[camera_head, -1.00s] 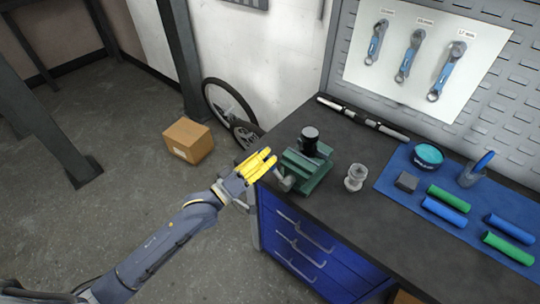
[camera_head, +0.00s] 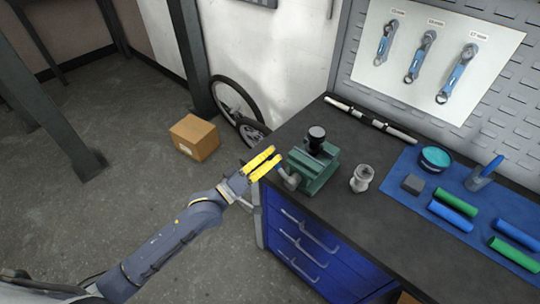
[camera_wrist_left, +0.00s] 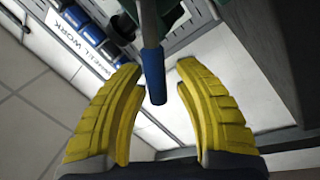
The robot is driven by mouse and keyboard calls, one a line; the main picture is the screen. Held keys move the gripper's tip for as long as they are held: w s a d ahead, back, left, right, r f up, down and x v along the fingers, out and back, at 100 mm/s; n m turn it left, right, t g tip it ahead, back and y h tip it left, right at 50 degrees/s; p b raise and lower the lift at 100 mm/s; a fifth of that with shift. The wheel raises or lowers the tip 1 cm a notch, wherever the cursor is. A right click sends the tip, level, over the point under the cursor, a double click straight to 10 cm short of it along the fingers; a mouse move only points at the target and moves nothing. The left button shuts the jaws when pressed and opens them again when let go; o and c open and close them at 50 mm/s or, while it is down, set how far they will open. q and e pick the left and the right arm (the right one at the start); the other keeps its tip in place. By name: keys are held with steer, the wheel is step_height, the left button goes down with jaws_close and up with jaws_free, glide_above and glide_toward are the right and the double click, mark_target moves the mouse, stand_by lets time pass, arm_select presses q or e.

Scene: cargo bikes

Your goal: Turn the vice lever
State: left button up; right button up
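The green vice (camera_head: 312,165) with a black cylinder (camera_head: 316,138) on it stands at the near left corner of the workbench. Its grey screw end (camera_head: 290,179) faces my left gripper (camera_head: 277,156). The yellow fingers are apart and sit just left of the vice. In the left wrist view a grey rod with a blue end (camera_wrist_left: 155,80), apparently the vice lever, reaches down between the open fingers (camera_wrist_left: 159,68). I see gaps on both sides of it. In the head view the lever is hard to make out. My right gripper is not in view.
The dark workbench (camera_head: 400,230) has blue drawers below. A small metal part (camera_head: 361,178) stands right of the vice. A blue mat (camera_head: 410,160) holds a tin, a grey block and several green and blue cylinders. A cardboard box (camera_head: 194,137) lies on the floor.

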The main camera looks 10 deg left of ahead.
arm_select(q)
steer(key=shift+o, duration=0.7)
steer(key=shift+r, duration=0.1)
steer(key=v, duration=1.2)
